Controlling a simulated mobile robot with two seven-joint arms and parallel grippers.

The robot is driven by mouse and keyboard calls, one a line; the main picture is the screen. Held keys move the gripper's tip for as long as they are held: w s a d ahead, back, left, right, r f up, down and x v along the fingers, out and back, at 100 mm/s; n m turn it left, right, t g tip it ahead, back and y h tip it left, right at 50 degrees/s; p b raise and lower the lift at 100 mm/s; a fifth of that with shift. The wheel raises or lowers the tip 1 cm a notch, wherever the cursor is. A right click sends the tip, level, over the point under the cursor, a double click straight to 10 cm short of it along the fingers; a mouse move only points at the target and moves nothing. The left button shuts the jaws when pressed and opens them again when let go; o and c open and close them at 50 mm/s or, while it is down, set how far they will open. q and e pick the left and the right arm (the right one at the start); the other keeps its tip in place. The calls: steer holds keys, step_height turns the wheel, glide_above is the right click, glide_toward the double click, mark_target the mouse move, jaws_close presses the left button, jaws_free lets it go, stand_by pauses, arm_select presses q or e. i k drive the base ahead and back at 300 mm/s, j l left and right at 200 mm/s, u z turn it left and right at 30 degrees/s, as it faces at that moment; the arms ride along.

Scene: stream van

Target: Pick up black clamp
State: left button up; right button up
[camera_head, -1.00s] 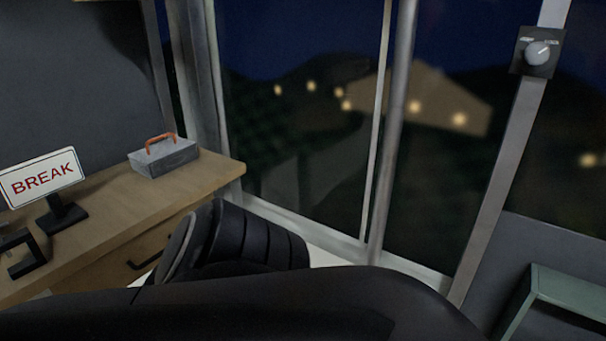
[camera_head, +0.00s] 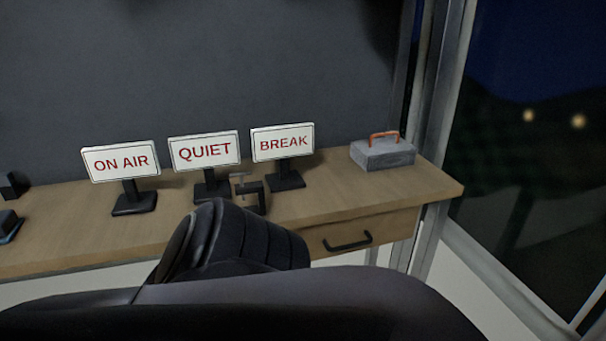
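The black clamp (camera_head: 253,193) stands on the wooden desk (camera_head: 340,204), in front of the gap between the QUIET sign (camera_head: 206,151) and the BREAK sign (camera_head: 283,143). It is a small dark C-shaped piece with a screw part on top. Its lower part is close to my own dark arm, which fills the lower middle of the view. Neither gripper shows in this view, so I cannot see whether they are open or shut.
An ON AIR sign (camera_head: 121,161) stands left of the other signs. A grey box with an orange handle (camera_head: 383,153) sits near the desk's right end. Small dark items (camera_head: 9,222) lie at the far left. A drawer handle (camera_head: 348,241) sticks out of the desk front.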

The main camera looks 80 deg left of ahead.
mark_target(242, 188)
steer(key=k+u, duration=0.1)
steer(key=u, duration=2.6)
